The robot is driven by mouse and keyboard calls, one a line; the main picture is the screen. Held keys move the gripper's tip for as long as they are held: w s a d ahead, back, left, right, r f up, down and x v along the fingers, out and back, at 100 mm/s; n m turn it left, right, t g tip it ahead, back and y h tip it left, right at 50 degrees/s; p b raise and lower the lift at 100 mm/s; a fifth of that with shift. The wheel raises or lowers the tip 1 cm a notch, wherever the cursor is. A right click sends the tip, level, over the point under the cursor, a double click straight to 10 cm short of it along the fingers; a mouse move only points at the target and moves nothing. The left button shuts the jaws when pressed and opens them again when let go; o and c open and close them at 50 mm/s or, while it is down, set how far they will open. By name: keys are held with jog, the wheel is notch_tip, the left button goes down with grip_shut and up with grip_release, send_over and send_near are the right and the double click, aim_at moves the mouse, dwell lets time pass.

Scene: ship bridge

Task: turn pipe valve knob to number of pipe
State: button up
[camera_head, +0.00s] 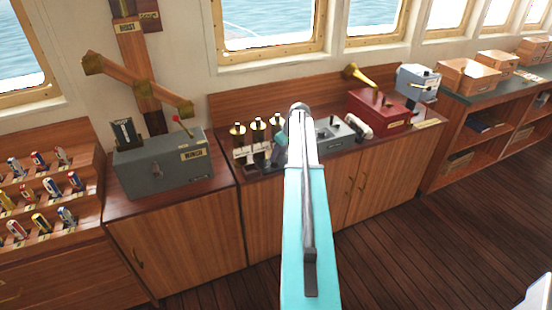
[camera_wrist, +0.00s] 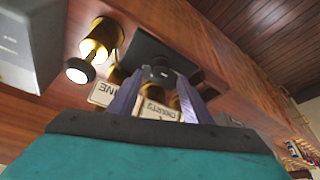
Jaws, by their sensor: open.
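Several brass pipes (camera_head: 258,132) with white labels stand in a row on the wooden console, just left of my arm. In the wrist view, one brass pipe (camera_wrist: 98,42) stands left of my gripper, beside a label (camera_wrist: 103,94) ending in "INE"; a label reading "CHARTS" (camera_wrist: 158,110) shows between my fingers. A black plate (camera_wrist: 150,47) with a dark round knob (camera_wrist: 161,70) lies beyond my fingertips. My gripper (camera_wrist: 159,80) is open, its fingers on either side of the knob in the picture; I cannot tell whether they touch it. Any number on the knob is unreadable.
A grey winch box (camera_head: 165,165) stands left of the pipes. A grey panel (camera_head: 335,132), a red box (camera_head: 378,110) with a brass horn, and a blue-grey device (camera_head: 418,82) stand to the right. The wooden floor (camera_head: 400,250) in front is clear.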

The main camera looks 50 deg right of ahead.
aim_at(275, 163)
jog(key=shift+p+x, duration=0.6)
jog(key=shift+x, duration=1.65)
jog(key=shift+f, duration=0.1)
jog(key=c, duration=1.1)
